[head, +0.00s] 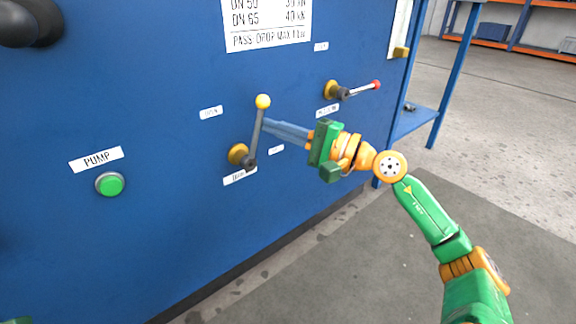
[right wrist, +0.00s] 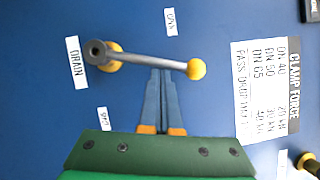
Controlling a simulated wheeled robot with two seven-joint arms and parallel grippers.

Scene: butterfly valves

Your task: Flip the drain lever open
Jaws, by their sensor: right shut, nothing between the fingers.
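The drain lever (head: 257,132) is a grey rod with a yellow ball on its end, on a dark pivot with a yellow collar, on the blue panel. It points up and slightly right in the head view. In the right wrist view the lever (right wrist: 150,60) lies across the picture, ball at right, beside the DRAIN label (right wrist: 77,63). My right gripper (head: 267,126) comes from the right, its fingers together and empty. Its fingertips (right wrist: 160,73) are at the rod's right side, below the ball; I cannot tell whether they touch. My left gripper is out of view.
A second lever with a red ball (head: 376,85) sits up and right on the blue panel (head: 150,230). A green PUMP button (head: 110,184) is at left. A small label (head: 211,112) is left of the drain lever. Open floor lies right of the panel.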

